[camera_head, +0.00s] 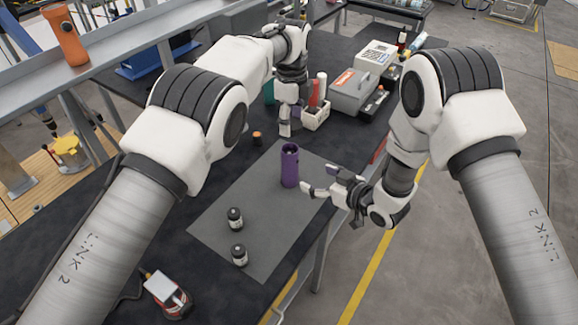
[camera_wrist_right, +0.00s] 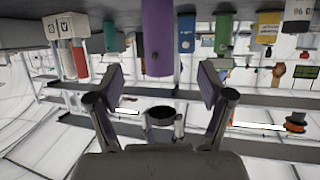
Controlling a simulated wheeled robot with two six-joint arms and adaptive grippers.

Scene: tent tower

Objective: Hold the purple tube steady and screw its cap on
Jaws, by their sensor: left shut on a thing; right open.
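The purple tube (camera_head: 290,168) stands upright on the grey mat, and its open top faces up. In the right wrist view the purple tube (camera_wrist_right: 157,38) lies ahead of the gap between my fingers. My right gripper (camera_head: 309,190) is open just to the right of the tube's lower part; its two spread fingers also show in the right wrist view (camera_wrist_right: 162,85). I cannot clearly see the tube's cap.
Two dark jars (camera_head: 235,218) (camera_head: 239,255) stand on the mat's (camera_head: 262,212) near part. A small orange-topped item (camera_head: 257,138) lies behind it. The table edge is close on the right.

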